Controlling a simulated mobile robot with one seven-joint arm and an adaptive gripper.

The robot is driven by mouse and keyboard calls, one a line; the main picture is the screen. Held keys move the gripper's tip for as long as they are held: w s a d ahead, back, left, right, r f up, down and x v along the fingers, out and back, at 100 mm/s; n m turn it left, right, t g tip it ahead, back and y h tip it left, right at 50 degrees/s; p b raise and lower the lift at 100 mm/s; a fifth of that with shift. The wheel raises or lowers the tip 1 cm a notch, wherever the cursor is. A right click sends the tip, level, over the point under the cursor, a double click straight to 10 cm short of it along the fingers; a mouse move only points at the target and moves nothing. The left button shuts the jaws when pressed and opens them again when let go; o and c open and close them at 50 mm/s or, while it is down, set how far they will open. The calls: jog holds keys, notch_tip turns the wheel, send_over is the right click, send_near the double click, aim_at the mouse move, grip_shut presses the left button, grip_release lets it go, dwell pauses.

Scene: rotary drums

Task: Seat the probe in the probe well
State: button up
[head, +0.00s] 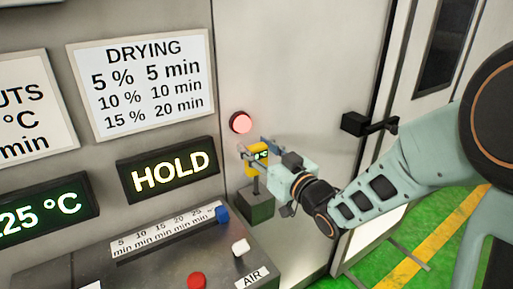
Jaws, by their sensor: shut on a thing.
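The probe (255,165) has a yellow head with a small dark display that shows green characters, and a thin grey stem pointing down. My gripper (262,148) is shut on the yellow head, reaching in from the right. The dark box-like block that looks like the probe well (257,207) is fixed to the machine front directly below the probe. The stem looks upright, with its lower end at the top of the block. I cannot tell whether the tip is inside the opening or just above or in front of it.
A lit red lamp (241,122) is above the probe. At left are the HOLD display (168,170), a temperature display (40,220) and a console with a blue slider knob (222,214), white knob (240,246) and red button (196,280). A black door handle (368,125) sits close to my arm.

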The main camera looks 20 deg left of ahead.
jog(key=shift+f+b, duration=3.35)
jog(key=o, duration=1.3)
jog(key=v, duration=0.7)
jog(key=shift+s+d, duration=0.2)
